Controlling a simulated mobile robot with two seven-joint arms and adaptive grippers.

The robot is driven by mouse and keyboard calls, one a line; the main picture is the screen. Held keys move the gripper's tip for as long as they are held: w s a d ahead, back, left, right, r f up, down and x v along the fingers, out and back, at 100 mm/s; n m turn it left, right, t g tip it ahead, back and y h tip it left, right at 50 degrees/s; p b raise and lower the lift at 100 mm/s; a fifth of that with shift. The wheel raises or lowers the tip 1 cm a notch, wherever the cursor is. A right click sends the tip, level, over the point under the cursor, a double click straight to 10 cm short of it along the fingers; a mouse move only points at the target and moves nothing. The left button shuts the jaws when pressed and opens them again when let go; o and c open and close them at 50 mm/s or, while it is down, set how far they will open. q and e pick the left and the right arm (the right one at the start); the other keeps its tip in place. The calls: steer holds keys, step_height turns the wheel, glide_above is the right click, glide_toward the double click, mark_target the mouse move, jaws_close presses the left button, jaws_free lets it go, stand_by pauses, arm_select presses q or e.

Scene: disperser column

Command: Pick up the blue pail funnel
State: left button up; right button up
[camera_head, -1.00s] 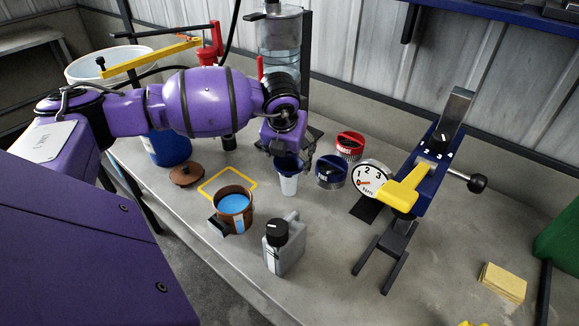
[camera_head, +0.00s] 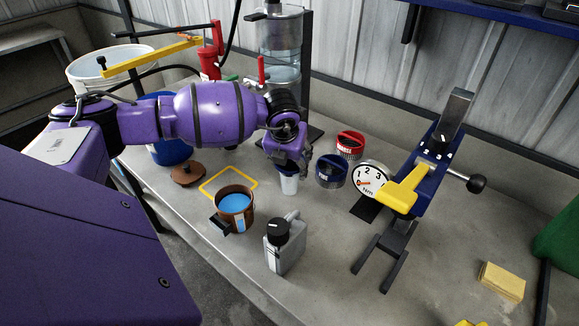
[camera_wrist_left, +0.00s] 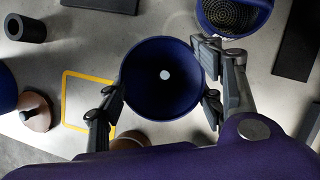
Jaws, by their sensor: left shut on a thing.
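The blue pail funnel shows in the left wrist view (camera_wrist_left: 163,75) as a round, dark blue bowl with a small pale hole in its middle. In the head view its pale, tapered lower part (camera_head: 289,185) shows below my left gripper (camera_head: 288,163), with the blue upper part mostly hidden. My left gripper's fingers are on opposite sides of the funnel in the wrist view, and the gripper is shut on it. The funnel looks upright, on or very close to the bench; I cannot tell which. My right gripper is not in view.
A brown pot of blue liquid (camera_head: 235,209) and a grey can (camera_head: 285,246) stand in front. A clear column (camera_head: 280,55) rises behind.

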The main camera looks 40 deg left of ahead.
arm_select(q)
steer(key=shift+r, duration=0.1)
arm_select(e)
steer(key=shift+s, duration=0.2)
arm_select(q)
steer(key=shift+r, duration=0.65)
steer(key=s+d+r, duration=0.4)
steer(key=s+r, duration=0.1)
steer(key=r, duration=0.4)
steer(key=s+d+r+p, duration=0.1)
steer(key=s+d+r, duration=0.4)
steer(key=r, duration=0.4)
steer(key=shift+s+r, duration=0.25)
steer(key=shift+s, duration=0.05)
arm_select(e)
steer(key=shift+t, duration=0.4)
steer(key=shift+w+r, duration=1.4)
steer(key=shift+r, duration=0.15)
